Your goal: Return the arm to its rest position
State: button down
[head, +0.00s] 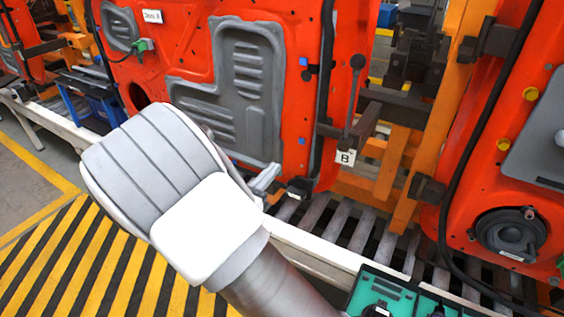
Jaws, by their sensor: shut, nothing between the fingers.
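My arm rises from the bottom of the head view, with its large pale grey and white links in the middle left. It covers the lower part of a red door panel. Only a small light grey part of my gripper (266,180) shows past the arm's right side, in front of the door's lower edge. The gripper is shut and nothing shows in it. The rest of it is hidden behind the arm.
The red door (298,110) with a grey inner panel hangs behind the arm. Another red door (530,140) with a speaker (508,234) is at right. A roller conveyor (345,222) runs below. A green tray (385,290) is at bottom right. Yellow-black striped floor (85,255) lies left.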

jog(key=shift+s+a, duration=0.35)
jog(key=shift+s, duration=0.3)
jog(key=s+d+r+m+g, duration=0.3)
jog(key=s+d+m+g, duration=0.3)
jog(key=d+m, duration=0.3)
jog(key=s+d+r+m+g, duration=0.3)
jog(key=s+d+m+g, duration=0.4)
jog(key=d, duration=0.4)
jog(key=s+a+r+m+t+y, duration=0.1)
jog(key=s+r+m+y, duration=0.2)
jog(key=s+m, duration=0.3)
jog(key=s+a+r+m+t+y, duration=0.2)
jog(key=s+r+m+y, duration=0.2)
jog(key=s+m+y, duration=0.2)
jog(key=shift+s+a+r+m, duration=0.15)
jog(key=shift+s+a+m, duration=0.15)
jog(key=shift+m, duration=0.7)
